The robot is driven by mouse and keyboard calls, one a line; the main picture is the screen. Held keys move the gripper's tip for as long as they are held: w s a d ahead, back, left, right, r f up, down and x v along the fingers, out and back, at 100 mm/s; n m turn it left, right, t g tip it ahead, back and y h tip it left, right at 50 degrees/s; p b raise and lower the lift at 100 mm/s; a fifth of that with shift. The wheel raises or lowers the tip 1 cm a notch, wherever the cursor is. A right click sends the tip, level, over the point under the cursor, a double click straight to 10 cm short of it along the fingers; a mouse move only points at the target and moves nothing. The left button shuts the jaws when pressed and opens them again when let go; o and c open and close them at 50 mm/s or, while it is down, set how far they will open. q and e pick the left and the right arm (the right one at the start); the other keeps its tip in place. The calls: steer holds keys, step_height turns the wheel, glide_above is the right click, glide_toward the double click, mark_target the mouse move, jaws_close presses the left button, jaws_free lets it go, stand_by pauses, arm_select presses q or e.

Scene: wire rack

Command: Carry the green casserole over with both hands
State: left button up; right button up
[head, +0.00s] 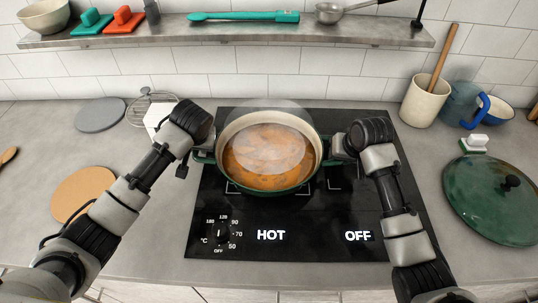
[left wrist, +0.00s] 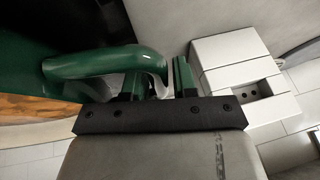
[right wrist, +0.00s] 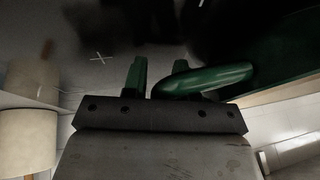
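The green casserole (head: 228,176), lidless and filled with orange-brown food, stands level on the black hob (head: 215,205). A pale, see-through haze hangs over it. My left gripper (head: 201,152) is at its left handle; in the left wrist view, the fingers (left wrist: 158,80) stand close together with the green handle (left wrist: 100,63) curving between them. My right gripper (head: 340,150) is at the opposite handle; in the right wrist view, its fingers (right wrist: 160,78) are also close about the handle (right wrist: 210,80). Both look shut on the handles. The fingertips are hidden in the head view.
The hob reads HOT and OFF. A round wire rack (head: 141,106), grey disc (head: 101,114) and cork mat (head: 83,195) lie at left. A white block (head: 157,117) stands close to my left gripper. The green lid (head: 490,205) and utensil crock (head: 422,103) are at right.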

arm_select(q)
jaws_close()
arm_select(e)
jaws_close()
stand_by(0.8)
